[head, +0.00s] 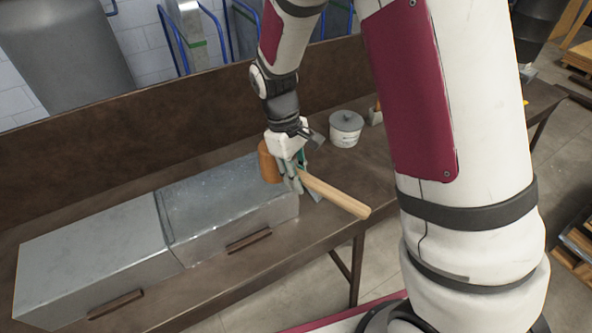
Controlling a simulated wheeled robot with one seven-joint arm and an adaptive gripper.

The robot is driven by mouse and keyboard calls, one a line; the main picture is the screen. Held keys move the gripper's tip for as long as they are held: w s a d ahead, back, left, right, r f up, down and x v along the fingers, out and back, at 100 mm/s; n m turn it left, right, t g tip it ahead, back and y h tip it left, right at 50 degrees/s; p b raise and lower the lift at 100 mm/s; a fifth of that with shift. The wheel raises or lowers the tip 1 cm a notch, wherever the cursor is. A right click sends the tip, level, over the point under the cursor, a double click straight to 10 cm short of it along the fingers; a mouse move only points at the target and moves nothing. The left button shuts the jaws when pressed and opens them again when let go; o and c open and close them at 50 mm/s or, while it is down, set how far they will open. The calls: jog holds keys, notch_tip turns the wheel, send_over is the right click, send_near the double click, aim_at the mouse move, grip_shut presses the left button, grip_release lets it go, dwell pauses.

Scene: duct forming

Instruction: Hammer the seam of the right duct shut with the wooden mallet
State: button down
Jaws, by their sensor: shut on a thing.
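The wooden mallet has an orange-brown head (268,162) and a pale handle (335,193) that points to the lower right. My gripper (292,182) is shut on the mallet's handle close to the head. The mallet is at the right end of the right duct (220,205); I cannot tell whether its head touches the metal. The right duct is a grey sheet-metal box on the bench, side by side with the left duct (90,250). The seam of the right duct cannot be made out clearly.
The brown bench (360,160) has a raised back board (110,140). Thin brown bars lie before the left duct (115,305) and right duct (249,240).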

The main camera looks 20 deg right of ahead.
jog(key=shift+r, duration=0.1)
notch_tip(320, 180, down, 9)
jog(key=b, duration=0.2)
notch_tip(320, 180, up, 9)
jog(key=p, duration=0.2)
jog(key=shift+s+p, duration=0.15)
jog(key=shift+p, duration=0.25)
jog(key=shift+r, duration=0.25)
jog(key=shift+f, duration=0.1)
notch_tip(320, 180, down, 9)
jog(key=b, duration=0.2)
notch_tip(320, 180, up, 9)
jog(key=shift+p, duration=1.25)
